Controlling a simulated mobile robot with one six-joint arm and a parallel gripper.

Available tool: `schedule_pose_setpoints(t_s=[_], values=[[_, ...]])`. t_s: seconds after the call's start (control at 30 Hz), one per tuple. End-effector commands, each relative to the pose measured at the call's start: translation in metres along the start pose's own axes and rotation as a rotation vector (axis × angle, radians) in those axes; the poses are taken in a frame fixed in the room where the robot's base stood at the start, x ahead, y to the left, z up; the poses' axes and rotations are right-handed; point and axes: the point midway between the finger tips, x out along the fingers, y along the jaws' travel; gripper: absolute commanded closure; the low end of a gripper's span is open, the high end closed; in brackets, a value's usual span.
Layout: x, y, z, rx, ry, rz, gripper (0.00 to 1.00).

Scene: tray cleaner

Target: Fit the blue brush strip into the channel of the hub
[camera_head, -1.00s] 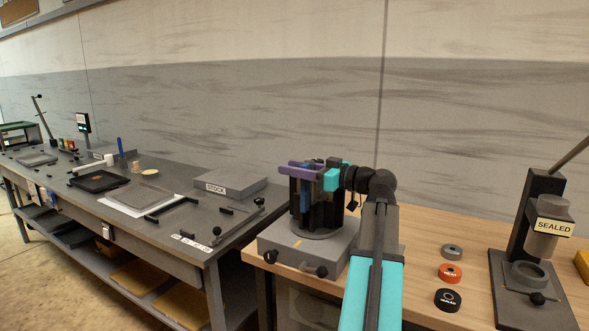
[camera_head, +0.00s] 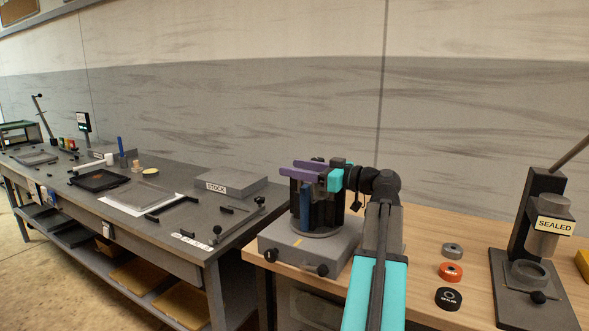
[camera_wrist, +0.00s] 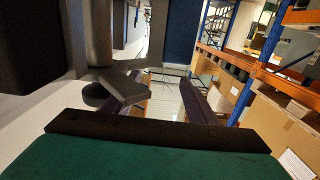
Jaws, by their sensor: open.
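The black hub (camera_head: 324,213) stands upright on a grey base block in the head view. The blue brush strip (camera_head: 304,212) stands upright at the hub's near left side, between dark uprights; I cannot tell whether it is fully seated in a channel. My gripper (camera_head: 291,168), with purple fingers, is open at the top of the hub, above the strip. In the wrist view, a dark blue upright face, likely the strip (camera_wrist: 181,35), shows beyond the parted fingers. Grey and dark hub parts (camera_wrist: 103,50) stand at the left there. The strip's lower end is hidden.
The grey base block (camera_head: 290,257) has black knobs in front. To the right lie a grey, an orange and a black ring (camera_head: 448,298), then a press marked SEALED (camera_head: 540,240). On the left bench are a STOCK block (camera_head: 231,184) and a white sheet.

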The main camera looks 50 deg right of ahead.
Motion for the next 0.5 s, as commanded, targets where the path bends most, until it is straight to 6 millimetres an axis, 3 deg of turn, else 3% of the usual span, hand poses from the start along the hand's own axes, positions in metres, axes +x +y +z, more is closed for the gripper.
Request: schedule_pose_setpoints(t_s=[0.5], values=[[-0.070,0.001,0.000,-0.002,0.002,0.008,0.44]])
